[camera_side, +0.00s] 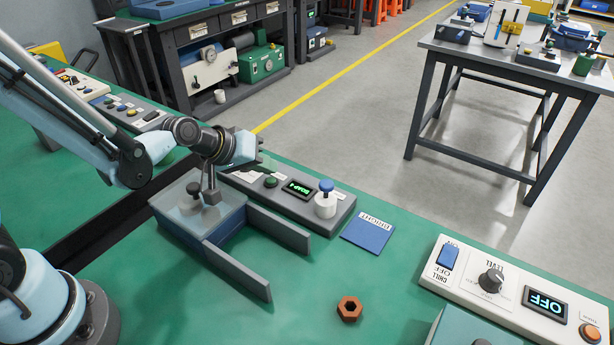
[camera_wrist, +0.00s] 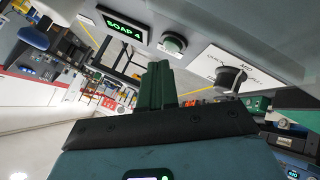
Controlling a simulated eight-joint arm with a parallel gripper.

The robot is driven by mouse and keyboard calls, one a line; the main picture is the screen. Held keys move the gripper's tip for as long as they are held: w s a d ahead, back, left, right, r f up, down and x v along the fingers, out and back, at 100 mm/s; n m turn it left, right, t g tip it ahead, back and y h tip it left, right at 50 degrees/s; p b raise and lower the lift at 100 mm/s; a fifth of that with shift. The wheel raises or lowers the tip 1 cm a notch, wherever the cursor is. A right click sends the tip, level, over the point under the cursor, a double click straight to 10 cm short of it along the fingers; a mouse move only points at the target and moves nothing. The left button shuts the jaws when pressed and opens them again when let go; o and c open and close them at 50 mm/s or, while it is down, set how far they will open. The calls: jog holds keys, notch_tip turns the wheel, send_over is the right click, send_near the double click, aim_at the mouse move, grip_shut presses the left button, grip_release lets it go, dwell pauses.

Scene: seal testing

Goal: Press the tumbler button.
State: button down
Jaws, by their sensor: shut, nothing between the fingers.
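A grey control panel (camera_side: 343,218) lies on the green bench. In the wrist view the green button (camera_wrist: 173,42) sits beyond my fingers, between the display (camera_wrist: 123,27) and a black knob (camera_wrist: 230,77) on a white label. I cannot read the word tumbler anywhere. My gripper (camera_side: 262,158) is above the panel's far left end, its tips partly hidden. In the wrist view my gripper (camera_wrist: 160,68) is shut and empty, apart from the button.
A blue-grey box (camera_side: 215,225) with a clear top and knob stands before the panel, with two grey rails (camera_side: 240,270) beside it. A blue card (camera_side: 368,235), a brown hex nut (camera_side: 350,308) and a white panel reading OFF (camera_side: 460,283) lie rightward. Bench between them is clear.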

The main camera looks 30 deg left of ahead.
aim_at(266, 182)
jog(key=shift+f, duration=0.15)
jog(key=shift+f, duration=0.3)
jog(key=shift+f, duration=0.35)
dwell(0.9)
jog(key=shift+r, duration=0.8)
jog(key=shift+r, duration=2.5)
